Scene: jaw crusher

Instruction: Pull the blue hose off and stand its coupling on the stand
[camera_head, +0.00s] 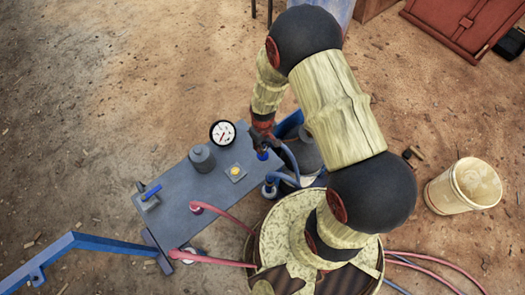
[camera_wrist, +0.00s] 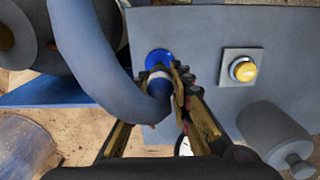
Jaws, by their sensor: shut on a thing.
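The blue hose (camera_wrist: 85,40) curves close past the lens in the wrist view, and its end carries a blue coupling with a pale ring (camera_wrist: 158,76). The coupling is at a bright blue fitting (camera_wrist: 158,57) on the grey panel (camera_wrist: 205,30); I cannot tell whether there is a gap between them. My gripper (camera_wrist: 160,90) is shut on the coupling; the hose hides part of the left finger. In the head view my gripper (camera_head: 262,138) is at the panel's upper right end, with the blue hose (camera_head: 291,160) curving down beside it. I cannot tell which part is the stand.
The panel carries a yellow button (camera_head: 236,170), a grey cylinder (camera_head: 202,158), a gauge (camera_head: 222,133) and a blue lever (camera_head: 152,191). Pink hoses (camera_head: 225,215) run below, beside another blue fitting (camera_head: 269,191). A bucket (camera_head: 455,188) stands right. Ground at upper left is clear.

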